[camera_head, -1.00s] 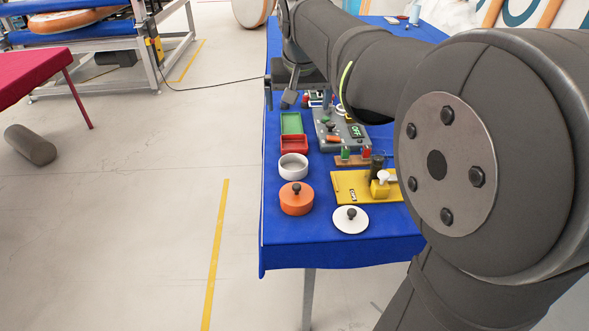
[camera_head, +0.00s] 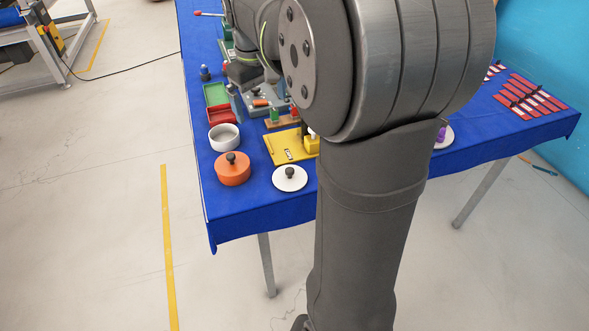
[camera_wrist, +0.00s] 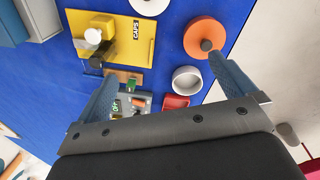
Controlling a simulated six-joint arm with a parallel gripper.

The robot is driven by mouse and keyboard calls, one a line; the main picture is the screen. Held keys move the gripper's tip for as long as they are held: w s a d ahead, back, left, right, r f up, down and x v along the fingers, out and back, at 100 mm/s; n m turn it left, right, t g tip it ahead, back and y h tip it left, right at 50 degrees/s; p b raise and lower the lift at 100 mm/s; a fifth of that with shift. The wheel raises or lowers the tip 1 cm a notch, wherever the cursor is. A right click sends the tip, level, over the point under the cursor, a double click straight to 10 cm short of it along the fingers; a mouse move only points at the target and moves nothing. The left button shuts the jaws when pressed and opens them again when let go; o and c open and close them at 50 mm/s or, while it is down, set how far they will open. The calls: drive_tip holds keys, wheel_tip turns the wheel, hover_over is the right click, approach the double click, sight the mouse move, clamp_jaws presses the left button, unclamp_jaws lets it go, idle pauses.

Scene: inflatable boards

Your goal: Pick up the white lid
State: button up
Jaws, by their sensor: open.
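The white lid (camera_head: 290,179) is a flat round disc with a dark knob. It lies on the blue table near its front edge, right of an orange pot (camera_head: 233,170). In the wrist view the white lid (camera_wrist: 150,6) is cut off by the top edge. My gripper (camera_wrist: 163,68) is open, its two blue-grey fingers spread wide with nothing held between them. It is above the table, farther back than the lid and apart from it. In the head view my arm partly hides it.
A white bowl (camera_head: 224,137) stands behind the orange pot, with red and green trays (camera_head: 217,97) beyond. A yellow board (camera_head: 276,146) lies just behind the lid, with small parts on it. Striped red and white pieces (camera_head: 530,97) lie far right. The table around the lid's front is clear.

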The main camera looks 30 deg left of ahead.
drive_tip(key=w+d+f+n+g+h, duration=0.1)
drive_tip(key=d+f+n, duration=0.1)
drive_tip(key=d+f, duration=0.15)
hover_over(290, 169)
drive_tip(key=a, duration=0.1)
wheel_tip(290, 169, down, 11)
drive_tip(key=shift+w+a+f, duration=0.1)
drive_tip(key=shift+a+f, duration=0.05)
drive_tip(key=shift+f, duration=0.05)
drive_tip(key=shift+s+d+f, duration=0.1)
drive_tip(key=shift+d+f, duration=0.15)
drive_tip(key=shift+f, duration=0.7)
drive_tip(key=shift+s+d+f, duration=0.1)
drive_tip(key=shift+d+f, duration=0.1)
drive_tip(key=shift+f, duration=0.7)
drive_tip(key=shift+s+d+f, duration=0.1)
drive_tip(key=shift+d+f, duration=0.15)
drive_tip(key=shift+f, duration=0.7)
drive_tip(key=shift+w, duration=0.1)
drive_tip(key=c, duration=0.8)
